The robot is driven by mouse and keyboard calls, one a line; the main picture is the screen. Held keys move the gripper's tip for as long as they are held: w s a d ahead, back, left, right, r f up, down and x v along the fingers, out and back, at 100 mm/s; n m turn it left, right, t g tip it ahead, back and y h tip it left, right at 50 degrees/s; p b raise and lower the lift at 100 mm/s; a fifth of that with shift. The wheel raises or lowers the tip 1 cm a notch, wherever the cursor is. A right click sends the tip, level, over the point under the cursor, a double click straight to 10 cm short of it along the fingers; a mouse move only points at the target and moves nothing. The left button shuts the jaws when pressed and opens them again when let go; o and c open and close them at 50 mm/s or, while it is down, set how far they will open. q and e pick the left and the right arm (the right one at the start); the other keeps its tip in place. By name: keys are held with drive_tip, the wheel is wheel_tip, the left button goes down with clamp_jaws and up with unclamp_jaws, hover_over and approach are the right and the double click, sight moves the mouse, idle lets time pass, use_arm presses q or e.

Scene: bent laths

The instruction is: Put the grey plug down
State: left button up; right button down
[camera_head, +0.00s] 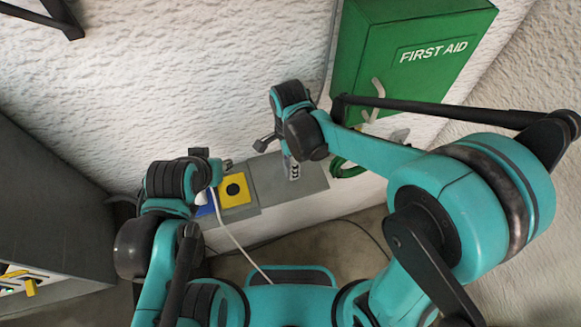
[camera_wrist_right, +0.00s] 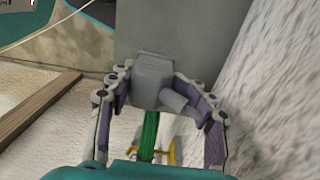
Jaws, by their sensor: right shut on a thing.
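The grey plug (camera_wrist_right: 152,80) shows in the right wrist view, between the two fingers of my right gripper (camera_wrist_right: 158,92). The gripper is shut on it, and a green cable (camera_wrist_right: 150,135) runs from it towards the camera. A grey surface (camera_wrist_right: 180,32) lies just beyond the plug; I cannot tell whether they touch. In the head view my right gripper (camera_head: 279,147) is over the grey bench top (camera_head: 312,178), and the plug cannot be made out there. My left gripper (camera_head: 226,165) is beside the yellow panel, its fingers too small to read.
A white cable (camera_head: 232,238) hangs down near my left gripper. A green first aid box (camera_head: 400,50) is on the wall. A dark cabinet (camera_head: 50,200) stands left.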

drive_tip(key=shift+f, duration=1.4)
drive_tip(key=shift+b, duration=0.3)
drive_tip(key=shift+f+b, duration=0.55)
drive_tip(key=shift+f, duration=0.1)
drive_tip(key=c, duration=0.6)
unclamp_jaws()
drive_tip(key=shift+r, duration=0.15)
